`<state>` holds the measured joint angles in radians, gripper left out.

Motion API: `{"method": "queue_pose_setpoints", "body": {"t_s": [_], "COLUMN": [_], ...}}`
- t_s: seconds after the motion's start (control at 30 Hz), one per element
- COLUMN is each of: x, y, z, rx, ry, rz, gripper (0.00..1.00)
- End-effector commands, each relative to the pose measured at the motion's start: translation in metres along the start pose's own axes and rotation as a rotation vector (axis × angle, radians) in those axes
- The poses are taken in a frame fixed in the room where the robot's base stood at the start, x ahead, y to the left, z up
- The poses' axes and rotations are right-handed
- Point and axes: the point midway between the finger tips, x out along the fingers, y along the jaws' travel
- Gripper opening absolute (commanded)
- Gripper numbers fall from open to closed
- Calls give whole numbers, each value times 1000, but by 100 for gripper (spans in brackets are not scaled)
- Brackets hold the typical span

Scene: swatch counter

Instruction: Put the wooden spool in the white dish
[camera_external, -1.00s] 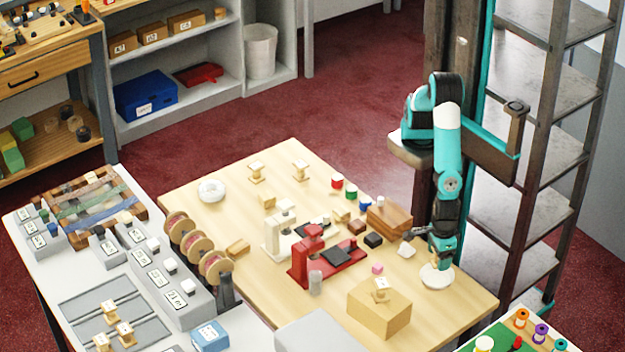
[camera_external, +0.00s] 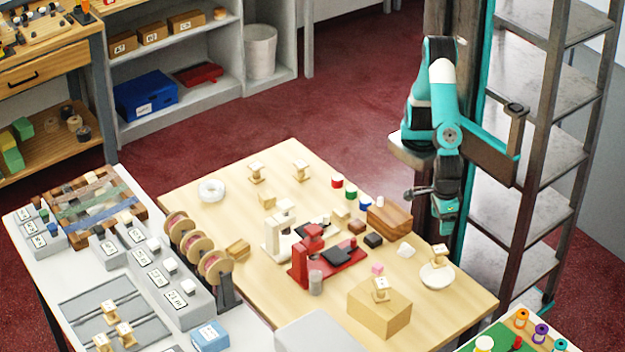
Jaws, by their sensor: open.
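A white dish (camera_external: 436,280) stands near the right edge of the wooden table. A small wooden spool (camera_external: 440,254) with a pale top sits in it, seemingly upright. My gripper (camera_external: 445,216) is open and empty, raised above the dish and clear of the spool. Another wooden spool (camera_external: 380,288) stands on a wooden box (camera_external: 378,313) at the table's front. Two similar spools, one at the left (camera_external: 256,173) and one at the right (camera_external: 301,171), stand on the far part of the table.
A red device (camera_external: 313,262), a cream device (camera_external: 279,235) and a brown wooden block (camera_external: 388,219) stand mid-table. A white ring-shaped object (camera_external: 211,190) lies at the far left. Small coloured spools and blocks lie near the brown block.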

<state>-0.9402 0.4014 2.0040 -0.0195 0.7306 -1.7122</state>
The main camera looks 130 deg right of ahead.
Motion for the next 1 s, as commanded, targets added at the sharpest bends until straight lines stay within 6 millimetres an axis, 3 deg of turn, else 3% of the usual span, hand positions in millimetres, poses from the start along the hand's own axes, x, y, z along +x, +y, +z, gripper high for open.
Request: {"method": "queue_pose_setpoints", "body": {"t_s": [0.13, 0.27, 0.4, 0.5, 0.7, 1.0], "x": [-33, -64, -84, -90, -94, -94], "y": [-40, -96, -148, -174, -194, -195], "z": [28, 46, 43, 36, 25, 24], "rx": [400, 928, 1452, 1733, 2005, 2024], "ry": [62, 158, 272, 342, 415, 420], "rz": [42, 73, 77, 66, 43, 39], "gripper": [70, 70, 70, 70, 70, 70]}}
